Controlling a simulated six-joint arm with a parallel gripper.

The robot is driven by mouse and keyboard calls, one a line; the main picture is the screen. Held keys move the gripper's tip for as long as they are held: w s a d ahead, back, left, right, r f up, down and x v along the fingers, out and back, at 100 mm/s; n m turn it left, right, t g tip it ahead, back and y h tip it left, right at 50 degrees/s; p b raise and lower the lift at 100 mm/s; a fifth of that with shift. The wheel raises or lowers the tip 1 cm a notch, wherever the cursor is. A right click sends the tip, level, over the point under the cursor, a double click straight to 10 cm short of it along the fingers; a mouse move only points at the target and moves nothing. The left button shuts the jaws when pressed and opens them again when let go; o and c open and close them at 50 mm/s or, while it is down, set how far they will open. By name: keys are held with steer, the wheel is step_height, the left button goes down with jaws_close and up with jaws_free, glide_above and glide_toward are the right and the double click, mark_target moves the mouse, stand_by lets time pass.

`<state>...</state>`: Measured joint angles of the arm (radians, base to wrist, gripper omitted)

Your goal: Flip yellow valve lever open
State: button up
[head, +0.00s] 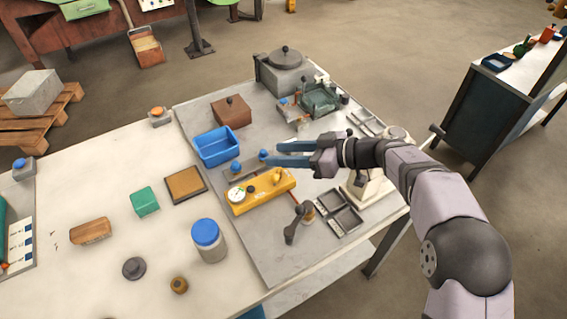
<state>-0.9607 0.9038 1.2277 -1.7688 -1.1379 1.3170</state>
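A yellow valve block (258,195) lies on the grey work plate near the middle of the head view. A round white gauge shows on its left end. A small yellow lever (277,178) stands on top toward its right end. My gripper (272,154) reaches in from the right, its blue fingers pointing left. The fingers are apart with nothing visible between them, so it looks open. It appears above and behind the valve block, apart from the lever. The lever's exact position is too small to tell.
A blue bin (217,147) stands behind and left of the valve block. A dark upright handle (294,225) and a grey compartment tray (339,212) are in front. Green machinery (319,99) stands behind my gripper. A blue-lidded jar (208,240) stands front left.

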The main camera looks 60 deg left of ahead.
steer(key=shift+r, duration=0.25)
